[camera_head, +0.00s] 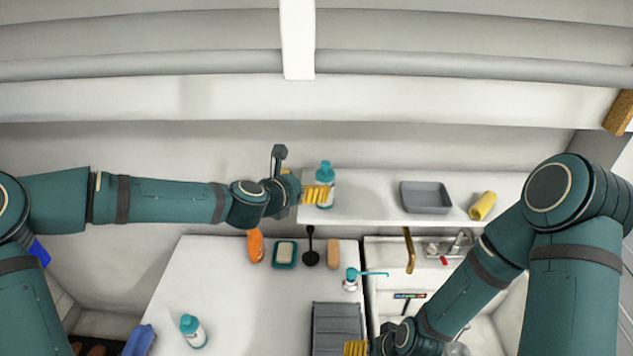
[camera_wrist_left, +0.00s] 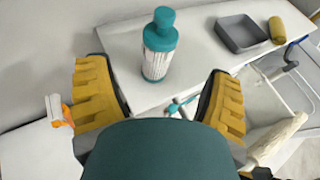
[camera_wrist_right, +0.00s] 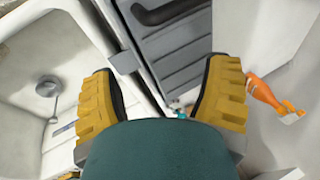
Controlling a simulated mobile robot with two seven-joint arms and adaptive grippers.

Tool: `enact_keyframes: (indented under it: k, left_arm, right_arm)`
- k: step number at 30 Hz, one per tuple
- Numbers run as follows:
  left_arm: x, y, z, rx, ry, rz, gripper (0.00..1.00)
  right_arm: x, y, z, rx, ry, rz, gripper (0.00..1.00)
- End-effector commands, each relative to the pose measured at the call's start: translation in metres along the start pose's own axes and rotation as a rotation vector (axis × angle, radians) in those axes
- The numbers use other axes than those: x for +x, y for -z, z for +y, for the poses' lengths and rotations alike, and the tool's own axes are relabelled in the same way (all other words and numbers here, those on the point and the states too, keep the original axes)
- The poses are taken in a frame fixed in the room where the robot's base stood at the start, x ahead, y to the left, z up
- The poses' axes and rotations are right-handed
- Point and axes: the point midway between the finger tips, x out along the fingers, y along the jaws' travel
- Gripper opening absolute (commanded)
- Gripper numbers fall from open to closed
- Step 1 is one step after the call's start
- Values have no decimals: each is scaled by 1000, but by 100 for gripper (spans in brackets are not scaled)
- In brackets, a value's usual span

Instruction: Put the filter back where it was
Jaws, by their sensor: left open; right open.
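A white ribbed cylinder with teal top and base, which looks like the filter (camera_head: 325,172), stands upright at the left end of the wall shelf (camera_head: 360,210). My left gripper (camera_head: 316,194) is open and empty beside it, its yellow fingers partly covering it in the head view. In the left wrist view the filter (camera_wrist_left: 160,48) stands ahead, centred between the spread fingers (camera_wrist_left: 160,85), with no visible grip. A similar teal-capped white container (camera_head: 193,330) stands on the counter at lower left. My right gripper (camera_head: 356,348) is open and empty low over the counter by the sink.
The shelf also holds a grey tray (camera_head: 426,198) and a yellow roll (camera_head: 482,206). An orange bottle (camera_head: 255,246), a soap dish (camera_head: 285,254), a black ladle (camera_head: 310,250) and a teal-topped dispenser (camera_head: 351,279) are at the counter's back. A grey rack (camera_head: 337,328) lies left of the sink.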

Motion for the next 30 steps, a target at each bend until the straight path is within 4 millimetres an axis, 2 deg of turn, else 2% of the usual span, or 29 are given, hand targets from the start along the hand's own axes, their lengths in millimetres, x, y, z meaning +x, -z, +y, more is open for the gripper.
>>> enact_keyframes:
  k: [3, 6, 13, 17, 20, 24, 30]
  left_arm:
    - [-16, 0, 2, -1, -3, -1, 81]
    - [-23, 0, 1, -1, -1, -1, 81]
    - [-26, 0, 0, 2, 1, 1, 81]
    - [-23, 17, -7, 88, 17, 30, 81]
    - [-17, 50, -18, 260, 55, 85, 81]
    - [-15, 116, -38, 611, 155, 179, 81]
    - [-30, 207, -63, 1125, 364, 269, 81]
  right_arm:
    - [2, 0, 1, 0, 0, 0, 77]
    - [2, 0, 1, 0, -1, 0, 77]
    - [2, 0, 1, 0, -1, 0, 77]
    - [2, 0, 1, 0, -1, 0, 77]
    - [2, 0, 1, 0, -1, 0, 77]
    - [2, 0, 1, 0, -1, 0, 77]
    - [2, 0, 1, 0, -1, 0, 77]
